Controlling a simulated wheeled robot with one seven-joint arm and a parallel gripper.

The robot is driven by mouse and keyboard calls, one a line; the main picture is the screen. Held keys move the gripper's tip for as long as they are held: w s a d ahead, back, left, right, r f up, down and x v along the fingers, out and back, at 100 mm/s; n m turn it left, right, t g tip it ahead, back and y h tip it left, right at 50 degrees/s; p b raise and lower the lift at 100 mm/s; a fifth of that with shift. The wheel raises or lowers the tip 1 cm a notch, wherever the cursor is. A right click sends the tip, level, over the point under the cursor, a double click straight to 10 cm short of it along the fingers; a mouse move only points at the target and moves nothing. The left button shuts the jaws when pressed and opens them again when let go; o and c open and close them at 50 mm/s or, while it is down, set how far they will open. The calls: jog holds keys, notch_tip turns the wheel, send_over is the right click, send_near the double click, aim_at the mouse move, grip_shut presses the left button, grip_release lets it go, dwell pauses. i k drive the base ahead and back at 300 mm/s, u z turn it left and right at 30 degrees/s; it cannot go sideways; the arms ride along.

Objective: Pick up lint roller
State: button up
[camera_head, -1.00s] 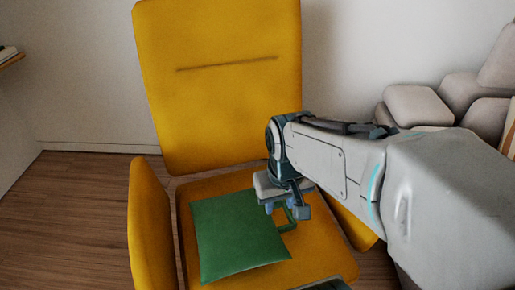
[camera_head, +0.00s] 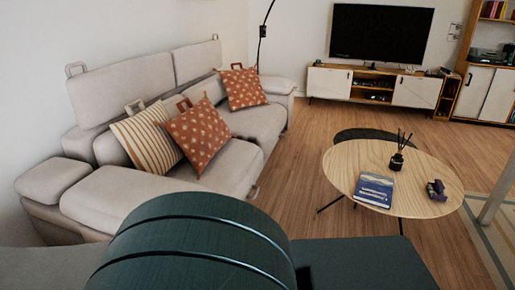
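I cannot make out a lint roller for sure in the head view. A small dark purple object (camera_head: 436,190) lies near the right edge of the round wooden coffee table (camera_head: 350,157); it is too small to tell what it is. My gripper is not in view, so I cannot see whether it holds anything.
A blue book (camera_head: 374,190) and a dark reed diffuser (camera_head: 396,162) are on the coffee table. A beige sofa (camera_head: 100,205) with patterned cushions stands left. A television (camera_head: 381,33) stands on a low cabinet (camera_head: 331,83) behind. Wood floor (camera_head: 296,125) is clear between sofa and table.

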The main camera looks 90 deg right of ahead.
aim_at(436, 190)
jog(key=u, duration=0.25)
jog(key=k, duration=0.1)
jog(key=u, duration=3.3)
jog(key=k, duration=0.2)
jog(key=z, duration=0.05)
